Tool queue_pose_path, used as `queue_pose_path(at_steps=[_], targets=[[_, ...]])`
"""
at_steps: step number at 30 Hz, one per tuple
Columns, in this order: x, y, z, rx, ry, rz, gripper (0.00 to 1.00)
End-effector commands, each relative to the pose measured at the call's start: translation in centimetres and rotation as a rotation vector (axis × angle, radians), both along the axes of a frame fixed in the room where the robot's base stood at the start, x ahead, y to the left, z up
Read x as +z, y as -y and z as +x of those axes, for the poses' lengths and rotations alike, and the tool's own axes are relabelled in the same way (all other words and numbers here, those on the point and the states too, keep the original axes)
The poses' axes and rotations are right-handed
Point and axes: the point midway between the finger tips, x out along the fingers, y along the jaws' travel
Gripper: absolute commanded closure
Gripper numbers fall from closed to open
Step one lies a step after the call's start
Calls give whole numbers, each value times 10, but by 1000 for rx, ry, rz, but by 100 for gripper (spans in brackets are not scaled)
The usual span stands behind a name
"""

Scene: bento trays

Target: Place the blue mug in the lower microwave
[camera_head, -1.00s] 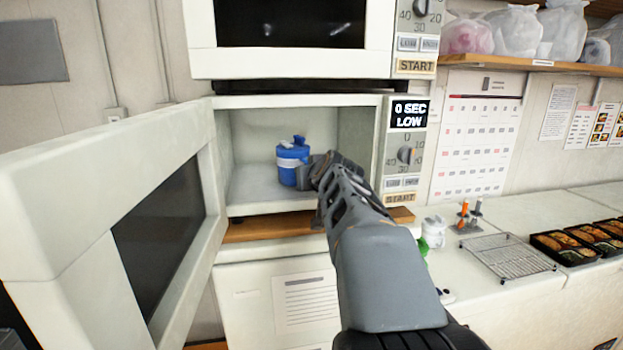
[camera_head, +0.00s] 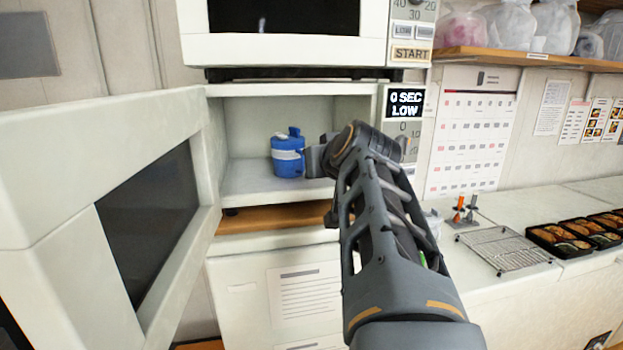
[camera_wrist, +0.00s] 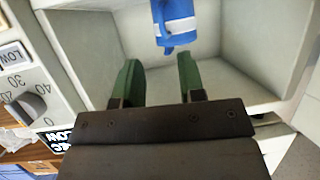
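The blue mug (camera_head: 288,154), with a white band and a lid, stands upright inside the open lower microwave (camera_head: 245,187), on its floor. In the wrist view the mug (camera_wrist: 174,22) shows at the top, beyond my fingertips. My gripper (camera_wrist: 160,75) has two green fingers spread apart with nothing between them. A gap lies between the fingertips and the mug. In the head view my gripper (camera_head: 316,161) is at the right side of the microwave opening, largely hidden by my wrist.
The lower microwave's door (camera_head: 150,215) stands wide open to the left. The upper microwave (camera_head: 290,50) sits directly above. The control panel (camera_head: 404,125) borders the opening on the right. A wire rack (camera_head: 505,248) and food trays (camera_head: 565,240) lie on the right counter.

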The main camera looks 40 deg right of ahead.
Motion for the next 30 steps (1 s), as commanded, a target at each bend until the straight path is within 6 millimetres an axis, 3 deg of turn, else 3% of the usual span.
queue_pose_path(at_steps=[5, 8, 11, 14, 18, 21, 25, 30], targets=[[1, -3, -5, 2, -3, 2, 63], [-19, -16, 1, 33, -44, 34, 63], [-67, -49, 10, 103, -155, 99, 63], [-132, -94, 10, 186, -316, 162, 63], [-214, -151, -12, 274, -549, 199, 63], [-260, -179, -35, 316, -689, 190, 63], [-298, -199, -62, 348, -813, 161, 63], [-315, -203, -75, 357, -870, 141, 63]])
